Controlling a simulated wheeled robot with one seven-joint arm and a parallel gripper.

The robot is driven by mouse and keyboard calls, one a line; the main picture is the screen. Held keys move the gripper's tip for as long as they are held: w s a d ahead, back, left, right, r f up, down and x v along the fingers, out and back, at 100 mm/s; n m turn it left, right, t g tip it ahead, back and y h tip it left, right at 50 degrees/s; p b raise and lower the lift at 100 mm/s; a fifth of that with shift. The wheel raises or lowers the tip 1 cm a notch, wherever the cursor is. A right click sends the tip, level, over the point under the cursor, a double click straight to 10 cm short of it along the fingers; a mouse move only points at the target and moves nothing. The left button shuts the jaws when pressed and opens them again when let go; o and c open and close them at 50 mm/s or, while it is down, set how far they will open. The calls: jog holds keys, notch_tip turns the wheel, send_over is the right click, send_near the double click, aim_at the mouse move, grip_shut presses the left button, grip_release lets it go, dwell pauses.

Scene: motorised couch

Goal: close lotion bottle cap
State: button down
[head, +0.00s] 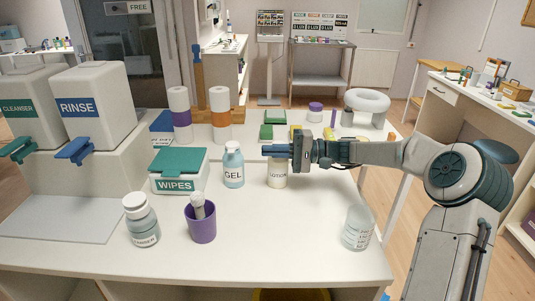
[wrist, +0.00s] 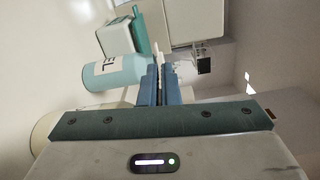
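The lotion bottle (head: 278,175) is a cream-white bottle labelled LOTION, standing upright on the white counter. Its top is hidden behind my gripper in the head view, so I cannot tell how its cap stands. My gripper (head: 270,151) points left at the height of the bottle's top. Its blue fingers lie close together, with nothing clearly held between them. In the wrist view the fingers (wrist: 161,82) also look closed, and a cream rounded shape (wrist: 50,122), probably the lotion bottle, is partly hidden by the gripper body. I cannot tell whether the fingers touch the bottle.
The gel bottle (head: 233,166) stands just left of the lotion and also shows in the wrist view (wrist: 112,74). The wipes box (head: 176,185), a purple cup (head: 201,228) and a cleanser bottle (head: 141,222) stand further left. A clear bottle (head: 357,228) stands front right. The front middle is clear.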

dwell(0.3)
jog(key=c, duration=1.6)
grip_release()
jog(key=shift+c, duration=0.2)
jog(key=d, duration=1.3)
jog(key=shift+d, duration=0.35)
jog(key=shift+o, duration=0.3)
jog(key=shift+r, duration=0.1)
